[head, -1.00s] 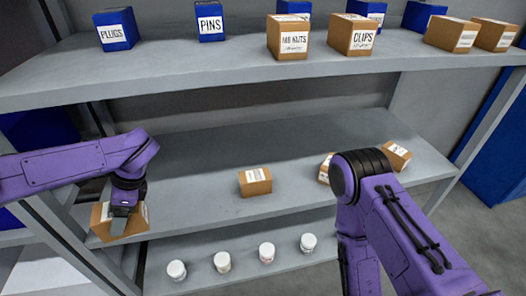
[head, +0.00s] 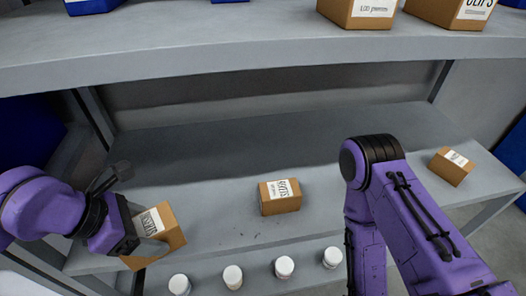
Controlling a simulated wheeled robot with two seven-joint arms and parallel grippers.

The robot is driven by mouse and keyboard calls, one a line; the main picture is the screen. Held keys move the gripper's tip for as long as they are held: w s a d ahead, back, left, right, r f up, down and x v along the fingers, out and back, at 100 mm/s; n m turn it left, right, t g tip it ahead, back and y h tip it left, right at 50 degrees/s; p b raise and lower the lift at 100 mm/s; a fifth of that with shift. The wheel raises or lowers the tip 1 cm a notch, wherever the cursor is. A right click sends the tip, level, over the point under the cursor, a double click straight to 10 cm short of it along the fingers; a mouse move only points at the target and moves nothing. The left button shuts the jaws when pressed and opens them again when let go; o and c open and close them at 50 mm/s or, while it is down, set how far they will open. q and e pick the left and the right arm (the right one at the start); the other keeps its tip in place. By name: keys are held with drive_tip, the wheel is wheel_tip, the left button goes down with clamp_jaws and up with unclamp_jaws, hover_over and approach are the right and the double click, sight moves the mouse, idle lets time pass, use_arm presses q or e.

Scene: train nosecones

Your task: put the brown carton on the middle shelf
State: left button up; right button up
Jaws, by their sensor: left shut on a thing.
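My left gripper (head: 124,225) is shut on a brown carton (head: 172,238) with a white label, near the left front edge of the middle shelf (head: 215,208). The carton looks tilted, and the gripper hides part of its left side. I cannot tell whether it touches the shelf. Another brown carton (head: 281,203) with a white label lies on the middle shelf near its front, to the right of the held one. My right arm crosses the right of the view, but its gripper is out of sight.
A further brown carton (head: 451,166) is on the middle shelf at the right. Several white-capped jars (head: 284,267) stand on the shelf below. The upper shelf (head: 230,52) overhangs, with cartons and blue boxes on it. The middle shelf's back is clear.

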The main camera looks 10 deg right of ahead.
use_arm(q)
drive_tip(key=shift+s+d, duration=0.1)
drive_tip(key=shift+d, duration=0.05)
drive_tip(key=shift+s+r+m, duration=0.15)
drive_tip(key=shift+m, duration=0.15)
drive_tip(key=w+f, duration=0.3)
drive_tip(key=w, duration=0.1)
drive_tip(key=w+f, duration=0.3)
drive_tip(key=w, duration=0.1)
drive_tip(key=w+f+p, duration=0.1)
drive_tip(key=w+f, duration=0.2)
drive_tip(key=w, duration=0.2)
drive_tip(key=shift+a, duration=0.4)
drive_tip(key=f, duration=0.2)
drive_tip(key=w+f, duration=0.1)
drive_tip(key=f, duration=0.1)
drive_tip(key=o, duration=1.2)
drive_tip(key=shift+s+f, duration=0.1)
drive_tip(key=v, duration=1.2)
